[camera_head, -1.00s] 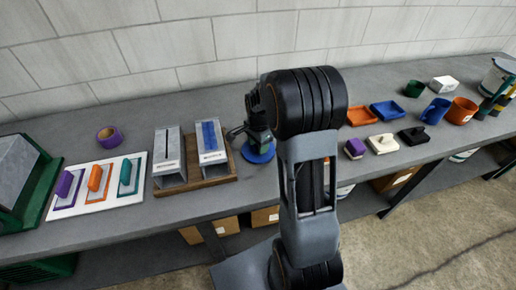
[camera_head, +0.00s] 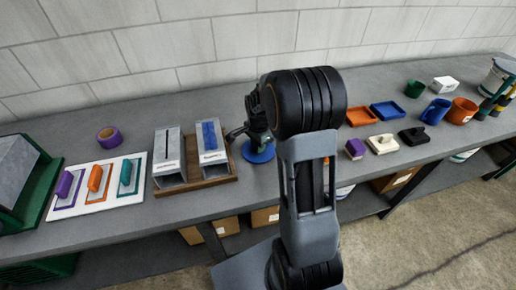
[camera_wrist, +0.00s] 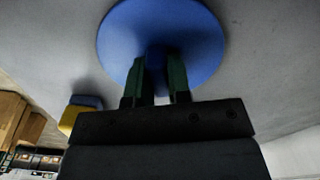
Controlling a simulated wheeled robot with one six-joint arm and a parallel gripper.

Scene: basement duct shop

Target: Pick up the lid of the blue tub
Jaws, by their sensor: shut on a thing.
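My gripper (camera_wrist: 156,64) is shut on the knob of a round blue lid (camera_wrist: 205,35), with one dark green finger on each side of the knob. In the head view the same blue lid (camera_head: 259,154) shows as a flat disc under my gripper, over the grey bench behind my arm. My arm hides part of that area. I cannot tell whether the lid touches the surface beneath it or hangs just above it. No tub body can be made out under the lid.
Left of the lid, a wooden tray (camera_head: 217,186) holds two grey metal boxes. Farther left lie a white board (camera_head: 103,202) with several coloured-handled tools and a purple ring (camera_head: 109,138). Right of my arm are an orange tray (camera_head: 361,118), a blue tray (camera_head: 388,111) and a blue cup (camera_head: 435,111).

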